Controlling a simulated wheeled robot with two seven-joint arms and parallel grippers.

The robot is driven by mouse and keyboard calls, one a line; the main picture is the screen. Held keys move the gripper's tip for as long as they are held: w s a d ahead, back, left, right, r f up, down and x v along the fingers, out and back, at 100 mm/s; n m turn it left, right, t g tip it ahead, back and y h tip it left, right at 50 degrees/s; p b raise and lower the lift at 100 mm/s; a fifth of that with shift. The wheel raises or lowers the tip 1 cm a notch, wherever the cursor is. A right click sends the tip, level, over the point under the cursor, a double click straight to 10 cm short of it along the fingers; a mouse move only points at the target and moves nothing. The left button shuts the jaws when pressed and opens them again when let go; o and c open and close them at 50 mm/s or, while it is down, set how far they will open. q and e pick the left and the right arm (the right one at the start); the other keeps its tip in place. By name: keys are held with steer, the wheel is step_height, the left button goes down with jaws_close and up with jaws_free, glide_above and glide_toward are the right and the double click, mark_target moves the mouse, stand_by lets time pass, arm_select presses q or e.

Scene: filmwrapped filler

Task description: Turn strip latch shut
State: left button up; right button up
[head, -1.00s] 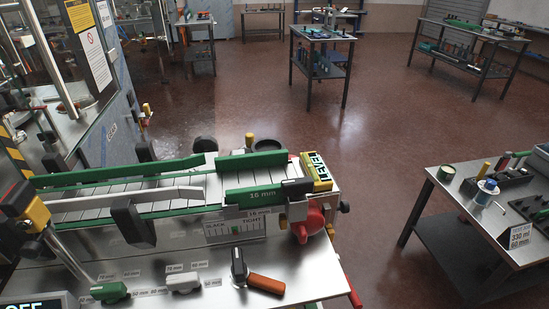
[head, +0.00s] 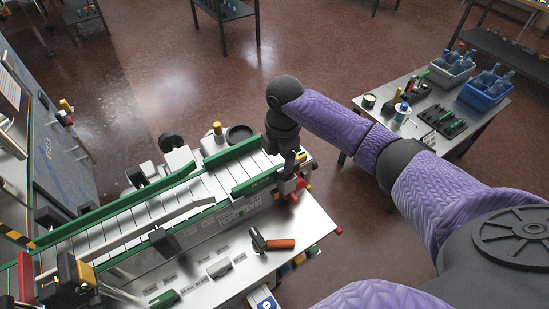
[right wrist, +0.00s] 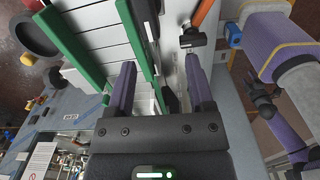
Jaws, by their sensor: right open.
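The conveyor's short green side strip (head: 258,182) runs along the near-right end of the machine. A dark latch block with a red part (head: 291,188) sits at the strip's end; its exact turn position is partly hidden by my right gripper. My right gripper (head: 289,172) points down just above this end. In the right wrist view, its two purple-grey fingers (right wrist: 160,85) are apart with nothing clearly held between them. The green strip (right wrist: 136,40) and a dark piece (right wrist: 168,80) show beyond and between the fingers. I cannot tell if a finger touches the latch. My left gripper is not in view.
A black-headed lever with an orange handle (head: 280,244) lies on the machine's front plate. A long green rail (head: 120,217) borders the conveyor's far side. A side table (head: 375,122) with blue crates (head: 487,90) stands to the right. Open floor lies behind the machine.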

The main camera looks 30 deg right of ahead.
steer(key=shift+w+d+r+n, duration=0.15)
steer(key=shift+w+d+r, duration=0.2)
steer(key=shift+d+r, duration=0.25)
steer(key=shift+w+d+r+n, duration=0.15)
steer(key=shift+w+d+r, duration=0.2)
steer(key=shift+r, duration=0.3)
steer(key=shift+d, duration=0.45)
step_height(320, 180, down, 10)
steer(key=shift+r+b, duration=0.25)
steer(key=shift+b, duration=0.25)
jaws_close()
